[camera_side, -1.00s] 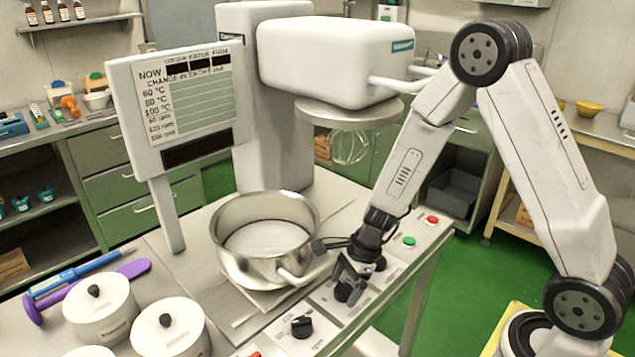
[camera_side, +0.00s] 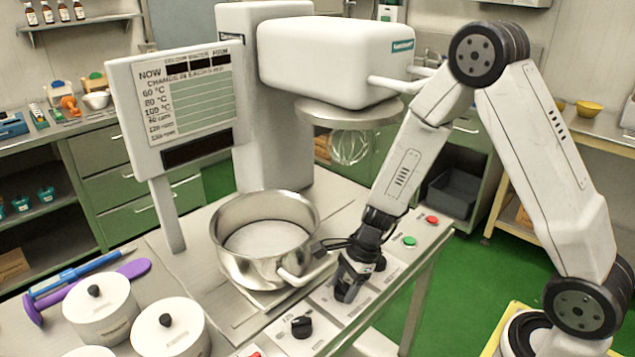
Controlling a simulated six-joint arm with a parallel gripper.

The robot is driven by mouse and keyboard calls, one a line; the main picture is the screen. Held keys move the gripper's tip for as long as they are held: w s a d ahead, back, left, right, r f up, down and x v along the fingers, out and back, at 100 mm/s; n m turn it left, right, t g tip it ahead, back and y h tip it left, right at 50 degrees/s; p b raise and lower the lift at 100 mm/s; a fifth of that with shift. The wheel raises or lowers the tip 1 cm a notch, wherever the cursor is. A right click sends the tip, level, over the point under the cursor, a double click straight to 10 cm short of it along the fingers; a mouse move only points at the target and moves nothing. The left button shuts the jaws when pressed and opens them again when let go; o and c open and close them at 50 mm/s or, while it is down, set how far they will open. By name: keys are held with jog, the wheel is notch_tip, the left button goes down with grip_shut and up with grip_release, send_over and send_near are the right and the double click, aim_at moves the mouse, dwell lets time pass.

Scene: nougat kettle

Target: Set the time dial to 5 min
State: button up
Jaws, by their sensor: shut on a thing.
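My gripper (camera_side: 347,292) points down over the control strip at the front edge of the steel table, right of the kettle. It is shut on the time dial, which its fingers almost wholly hide. The dial's pointer and scale cannot be read. Another black dial (camera_side: 301,327) sits on the strip nearer the camera, uncovered. A green button (camera_side: 409,241) and a red button (camera_side: 432,219) are on the strip beyond my gripper.
The steel kettle (camera_side: 231,262) stands close left of my gripper, its handle (camera_side: 296,277) reaching toward the strip. The mixer head (camera_side: 335,62) and whisk (camera_side: 349,148) hang behind. A display board (camera_side: 190,100) stands at left. Lidded white pots (camera_side: 101,313) stand at front left.

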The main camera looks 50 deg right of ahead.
jog(key=shift+w+n+g, duration=0.1)
jog(key=shift+n+g, duration=0.9)
jog(key=shift+n, duration=1.6)
jog(key=o, duration=1.3)
jog(key=shift+r, duration=0.2)
jog(key=shift+v, duration=3.75)
jog(key=shift+d, duration=0.1)
